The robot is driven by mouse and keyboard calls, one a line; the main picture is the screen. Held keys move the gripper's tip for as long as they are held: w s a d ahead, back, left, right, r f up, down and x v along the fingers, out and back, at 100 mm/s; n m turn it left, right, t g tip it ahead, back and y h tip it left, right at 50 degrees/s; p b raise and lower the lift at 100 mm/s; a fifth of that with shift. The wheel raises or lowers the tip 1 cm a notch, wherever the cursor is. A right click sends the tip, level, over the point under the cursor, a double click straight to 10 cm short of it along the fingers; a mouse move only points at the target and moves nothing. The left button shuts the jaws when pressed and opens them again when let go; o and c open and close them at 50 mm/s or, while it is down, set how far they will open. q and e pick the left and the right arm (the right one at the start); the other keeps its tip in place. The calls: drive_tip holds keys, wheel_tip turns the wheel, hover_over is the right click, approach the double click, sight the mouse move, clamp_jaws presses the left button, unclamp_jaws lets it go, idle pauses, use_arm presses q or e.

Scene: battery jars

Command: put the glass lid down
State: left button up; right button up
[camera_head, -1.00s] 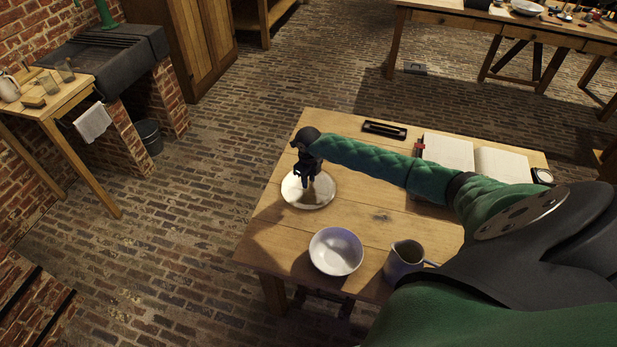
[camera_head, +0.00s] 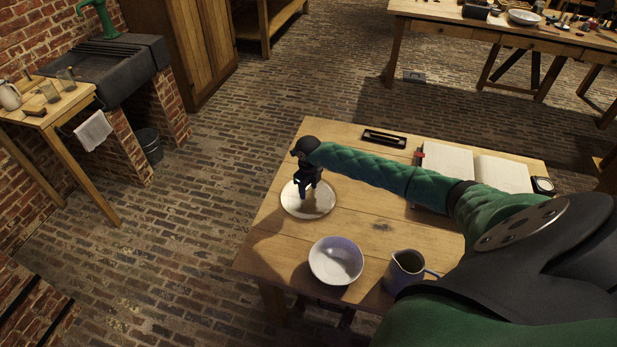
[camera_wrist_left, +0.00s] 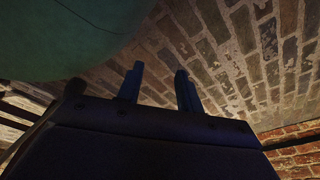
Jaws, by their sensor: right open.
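A pale round disc (camera_head: 320,206) lies flat near the left edge of the wooden table in the head view. I cannot tell whether it is a plate alone or whether the clear glass lid rests on it. My right gripper (camera_head: 305,194) is open, pointing down over the middle of the disc, and hides part of it. Whether its fingertips touch anything is too small to tell. My left gripper (camera_wrist_left: 157,86) shows in the left wrist view with its fingers apart and nothing between them, above the brick floor.
On the same table (camera_head: 375,205) stand a white bowl (camera_head: 336,262) and a jug (camera_head: 405,268) near the front. A black tray (camera_head: 384,138) and an open book (camera_head: 475,168) lie toward the back. The table between bowl and book is bare.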

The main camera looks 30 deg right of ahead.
sight(309, 187)
drive_tip(key=shift+d+r, duration=0.1)
drive_tip(key=shift+r, duration=0.3)
wheel_tip(309, 187, up, 4)
drive_tip(key=b, duration=0.2)
drive_tip(key=shift+f+b, duration=0.1)
drive_tip(key=shift+b, duration=0.25)
use_arm(q)
drive_tip(key=w+d+r+b, duration=0.2)
drive_tip(key=w+d+r, duration=0.2)
drive_tip(key=w, duration=0.5)
drive_tip(key=shift+r+b, duration=0.4)
drive_tip(key=shift+r, duration=1)
use_arm(e)
wheel_tip(309, 187, up, 7)
use_arm(q)
drive_tip(key=shift+a, duration=0.1)
